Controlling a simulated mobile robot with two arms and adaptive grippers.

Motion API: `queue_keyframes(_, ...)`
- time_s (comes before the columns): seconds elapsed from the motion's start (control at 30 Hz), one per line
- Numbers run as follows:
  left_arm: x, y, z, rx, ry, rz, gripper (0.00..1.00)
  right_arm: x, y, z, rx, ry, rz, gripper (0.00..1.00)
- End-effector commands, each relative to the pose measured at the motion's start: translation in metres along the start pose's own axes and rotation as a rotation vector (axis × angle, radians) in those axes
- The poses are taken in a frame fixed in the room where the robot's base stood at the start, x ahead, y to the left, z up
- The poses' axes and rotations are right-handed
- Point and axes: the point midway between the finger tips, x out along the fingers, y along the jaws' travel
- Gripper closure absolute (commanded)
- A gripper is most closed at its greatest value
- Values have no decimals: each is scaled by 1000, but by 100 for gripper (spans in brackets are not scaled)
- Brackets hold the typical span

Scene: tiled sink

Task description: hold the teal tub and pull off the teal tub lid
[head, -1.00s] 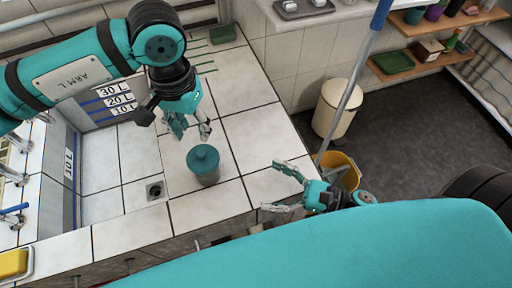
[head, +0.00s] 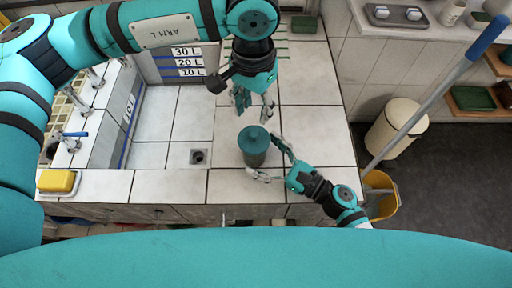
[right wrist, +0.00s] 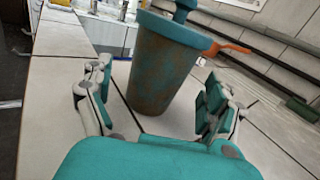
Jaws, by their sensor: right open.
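The teal tub (head: 257,160) stands upright on the white tiled counter, with its teal lid (head: 254,137) on top. In the right wrist view the tub (right wrist: 160,75) is tapered and brownish with teal patches; its lid (right wrist: 165,27) has a knob and an orange tab at the right. My right gripper (head: 265,157) is open, its fingers spread on either side of the tub, with gaps visible in the right wrist view (right wrist: 155,95). My left gripper (head: 254,106) points down just behind the lid, fingers apart and empty.
A drain hole (head: 198,156) lies left of the tub in the tiled basin. A yellow sponge (head: 58,181) sits at the far left. A mop handle (head: 435,95), a yellow bucket (head: 382,195) and a cream bin (head: 397,128) stand off the counter's right edge.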

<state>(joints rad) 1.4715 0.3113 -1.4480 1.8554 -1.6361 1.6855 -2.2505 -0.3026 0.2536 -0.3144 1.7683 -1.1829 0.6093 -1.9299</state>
Motion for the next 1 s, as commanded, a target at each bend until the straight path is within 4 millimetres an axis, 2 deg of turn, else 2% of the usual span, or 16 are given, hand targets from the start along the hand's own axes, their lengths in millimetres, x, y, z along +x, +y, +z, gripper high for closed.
queue_keyframes(0.1, 0, 0, 0, 0, 0, 0, 62, 16, 0, 0, 1, -1, -1, 10)
queue_keyframes(0.2, 0, 0, 0, 0, 0, 0, 62, 24, 0, 0, 0, 0, -1, 10)
queue_keyframes(0.57, 0, 0, 0, 0, 0, 0, 62, 29, 0, 0, 0, 1, 0, 10)
queue_keyframes(0.67, 0, 0, 0, 0, 0, 0, 62, 29, 0, 0, 0, 1, 0, 21)
queue_keyframes(1.0, 0, 0, 0, 0, 0, 0, 62, 29, 0, 0, 0, 1, 0, 65)
